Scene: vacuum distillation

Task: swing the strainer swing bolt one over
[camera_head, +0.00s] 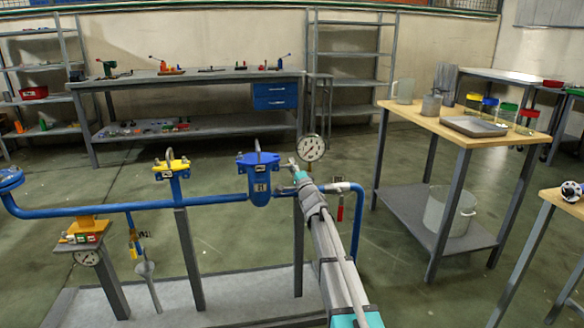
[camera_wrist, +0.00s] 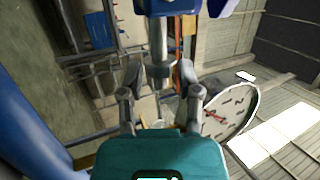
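The blue strainer (camera_head: 259,180) sits on the blue pipe near the middle of the head view, with a lid and an upright grey bolt or loop (camera_head: 258,150) on top. My gripper (camera_head: 297,170) is just right of the strainer, beside the pressure gauge (camera_head: 310,148). In the wrist view my gripper (camera_wrist: 160,78) has its two fingers apart. A grey rod with a thicker collar, seemingly the swing bolt (camera_wrist: 158,50), shows between the fingertips, with a gap on each side. Contact cannot be told. Blue strainer parts (camera_wrist: 172,6) show at the top edge.
The gauge face (camera_wrist: 228,112) is close to the right finger in the wrist view. A yellow fitting (camera_head: 171,165) stands left on the blue pipe (camera_head: 120,207). A wooden-topped table (camera_head: 450,130) with a tray stands right. Open floor lies behind the pipe.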

